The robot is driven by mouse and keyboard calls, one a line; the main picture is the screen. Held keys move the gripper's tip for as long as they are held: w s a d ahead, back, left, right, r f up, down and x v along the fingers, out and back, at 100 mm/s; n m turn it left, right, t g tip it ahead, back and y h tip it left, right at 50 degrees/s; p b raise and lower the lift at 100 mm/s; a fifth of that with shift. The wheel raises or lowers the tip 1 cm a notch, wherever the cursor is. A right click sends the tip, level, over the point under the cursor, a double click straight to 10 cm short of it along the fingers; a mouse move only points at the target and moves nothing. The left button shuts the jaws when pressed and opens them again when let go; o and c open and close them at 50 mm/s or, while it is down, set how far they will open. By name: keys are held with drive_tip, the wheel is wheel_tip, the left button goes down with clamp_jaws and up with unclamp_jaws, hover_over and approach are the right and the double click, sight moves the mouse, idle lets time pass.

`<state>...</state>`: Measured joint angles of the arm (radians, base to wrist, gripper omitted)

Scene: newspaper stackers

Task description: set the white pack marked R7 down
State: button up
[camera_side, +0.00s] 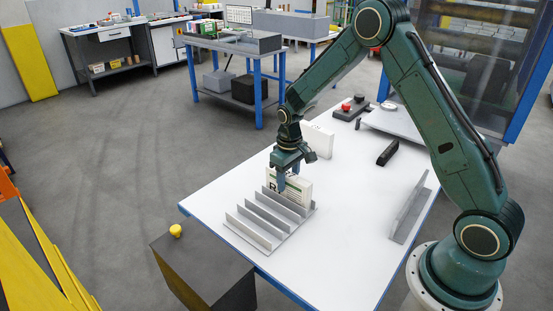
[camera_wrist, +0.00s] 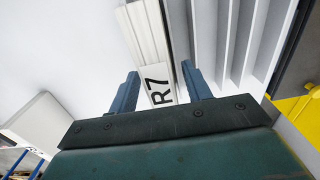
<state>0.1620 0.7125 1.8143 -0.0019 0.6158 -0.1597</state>
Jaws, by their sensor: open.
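The white pack marked R7 (camera_wrist: 158,84) is between the two fingers of my gripper (camera_wrist: 160,72) in the wrist view. Small gaps show beside the fingers, and my gripper is open. In the side view the pack (camera_side: 299,190), white with a green stripe and dark print, stands upright at the far end of the grey slotted rack (camera_side: 240,229). My gripper (camera_side: 288,178) is directly over it, with its fingers down around its upper part. The pack's lower edge is hidden behind a rack divider. The rack's dividers (camera_wrist: 237,45) also show right of the pack in the wrist view.
Another white pack (camera_side: 319,140) stands on the white table (camera_side: 335,230) behind my gripper. A black block (camera_side: 388,152), a grey angled rail (camera_side: 409,210) and a control box with a red button (camera_side: 347,108) are to the right. The middle of the table is clear.

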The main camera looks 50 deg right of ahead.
wheel_tip(320, 180, up, 10)
drive_tip(key=shift+f, duration=0.15)
drive_tip(key=shift+r, duration=0.4)
idle(0.4)
drive_tip(key=s+a+r+t, duration=0.1)
drive_tip(key=s+a+r, duration=0.1)
drive_tip(key=s+r, duration=0.45)
drive_tip(key=s+a+r+t, duration=0.2)
drive_tip(key=s+a+r, duration=0.1)
drive_tip(key=s+r, duration=0.3)
drive_tip(key=s+a+r+t, duration=0.1)
drive_tip(key=s, duration=0.7)
drive_tip(key=s+a+r+t, duration=0.1)
drive_tip(key=s+r, duration=0.1)
drive_tip(key=s, duration=0.5)
drive_tip(key=shift+s+a+r+t, duration=0.25)
drive_tip(key=shift+s+t, duration=0.05)
drive_tip(key=shift+s, duration=0.05)
